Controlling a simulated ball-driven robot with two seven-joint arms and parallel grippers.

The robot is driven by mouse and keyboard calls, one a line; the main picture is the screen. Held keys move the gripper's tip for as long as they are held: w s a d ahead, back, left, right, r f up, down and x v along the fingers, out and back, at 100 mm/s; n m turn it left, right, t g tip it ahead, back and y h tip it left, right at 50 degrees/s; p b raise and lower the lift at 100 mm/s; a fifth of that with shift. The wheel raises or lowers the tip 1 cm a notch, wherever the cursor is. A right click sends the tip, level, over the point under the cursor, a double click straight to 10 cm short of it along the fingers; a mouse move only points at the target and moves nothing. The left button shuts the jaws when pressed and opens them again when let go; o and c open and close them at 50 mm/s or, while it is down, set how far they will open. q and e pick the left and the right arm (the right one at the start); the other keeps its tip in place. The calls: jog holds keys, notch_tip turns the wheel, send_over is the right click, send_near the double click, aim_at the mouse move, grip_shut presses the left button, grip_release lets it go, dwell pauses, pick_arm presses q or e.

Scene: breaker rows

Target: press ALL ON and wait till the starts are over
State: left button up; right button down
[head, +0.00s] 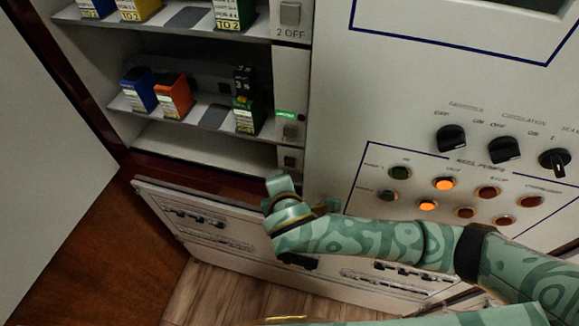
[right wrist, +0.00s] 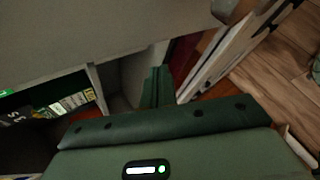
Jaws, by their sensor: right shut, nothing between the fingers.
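A narrow button column (head: 290,75) runs down the right side of the breaker rows. It has a grey button above the label "2 OFF" (head: 290,12), a lower button (head: 290,131) beside a lit green strip (head: 285,114), and another button (head: 289,161) at the bottom. I cannot read which one is ALL ON. My right gripper (head: 279,184) is shut and empty, just below the bottom button; whether it touches the panel I cannot tell. In the right wrist view its dark green fingers (right wrist: 157,87) point toward the cabinet. My left gripper is not in view.
The lower row holds a blue breaker (head: 139,90), an orange one (head: 174,96) and a green one (head: 248,110).

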aim_at(290, 163)
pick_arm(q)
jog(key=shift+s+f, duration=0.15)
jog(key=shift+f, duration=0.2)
pick_arm(e)
jog(key=w, duration=0.1)
jog(key=w+d, duration=0.1)
jog(key=w, duration=0.1)
jog(key=shift+w, duration=0.3)
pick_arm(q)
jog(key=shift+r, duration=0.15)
pick_arm(e)
jog(key=shift+w+d, duration=0.1)
jog(key=shift+w, duration=0.05)
dwell(1.2)
pick_arm(q)
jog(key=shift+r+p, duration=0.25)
jog(key=shift+p, duration=0.1)
pick_arm(e)
jog(key=shift+w+d+r, duration=0.1)
jog(key=shift+w, duration=0.15)
